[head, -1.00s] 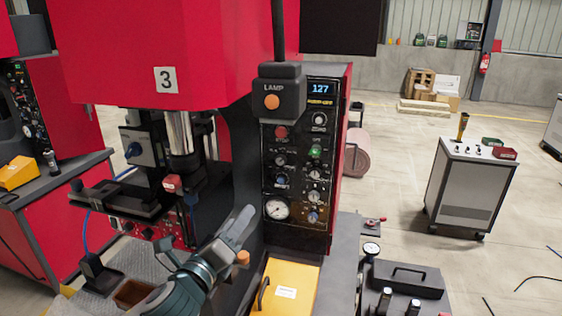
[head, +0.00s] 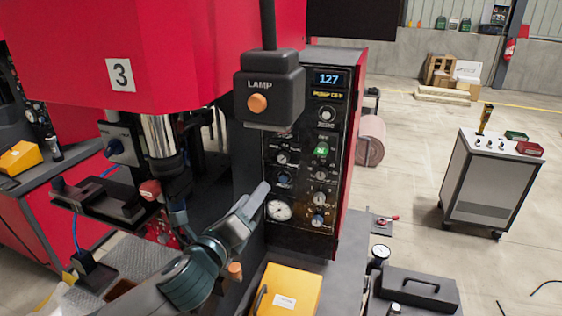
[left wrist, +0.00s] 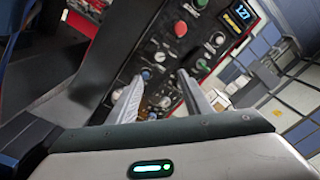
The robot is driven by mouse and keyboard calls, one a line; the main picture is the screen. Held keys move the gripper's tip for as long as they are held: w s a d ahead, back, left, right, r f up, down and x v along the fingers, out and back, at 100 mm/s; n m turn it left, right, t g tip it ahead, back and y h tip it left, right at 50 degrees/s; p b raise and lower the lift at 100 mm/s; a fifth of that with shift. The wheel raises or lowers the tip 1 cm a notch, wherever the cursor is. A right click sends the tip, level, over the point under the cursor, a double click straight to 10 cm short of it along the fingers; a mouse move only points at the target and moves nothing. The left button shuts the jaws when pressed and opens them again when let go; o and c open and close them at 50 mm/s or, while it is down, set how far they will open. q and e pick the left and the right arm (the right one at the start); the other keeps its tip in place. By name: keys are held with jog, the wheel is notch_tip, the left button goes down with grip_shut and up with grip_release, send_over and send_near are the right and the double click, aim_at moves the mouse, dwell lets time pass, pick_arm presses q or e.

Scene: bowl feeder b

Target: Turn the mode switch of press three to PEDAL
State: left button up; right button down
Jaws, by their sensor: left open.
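Press three, marked by its "3" plate (head: 121,75), carries a black control panel (head: 300,238) on its front. Several small rotary knobs sit there, among them one (head: 320,174) below the green button (head: 321,149) and a blue one (head: 317,219) low down. The labels are too small to read, so I cannot tell which knob is the mode switch or where it points. My left gripper (head: 256,196) is open, in front of the panel's lower left, near the round gauge (head: 278,210). In the left wrist view its fingers (left wrist: 160,76) point at the panel, with nothing between them.
The black LAMP box (head: 269,88) hangs before the panel's upper left and hides part of it. A yellow box (head: 290,290) stands below the panel. A grey cart (head: 487,180) stands on open floor at right.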

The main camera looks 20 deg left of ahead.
pick_arm(q)
jog(key=p, duration=0.6)
send_near(282, 160)
jog(key=w, duration=0.6)
jog(key=shift+w+d+r, duration=0.15)
jog(key=shift+w+d, duration=0.1)
jog(key=shift+w, duration=0.95)
pick_arm(e)
notch_tip(282, 160, up, 6)
jog(key=shift+s+a+r, duration=0.15)
pick_arm(q)
jog(key=c, duration=1.1)
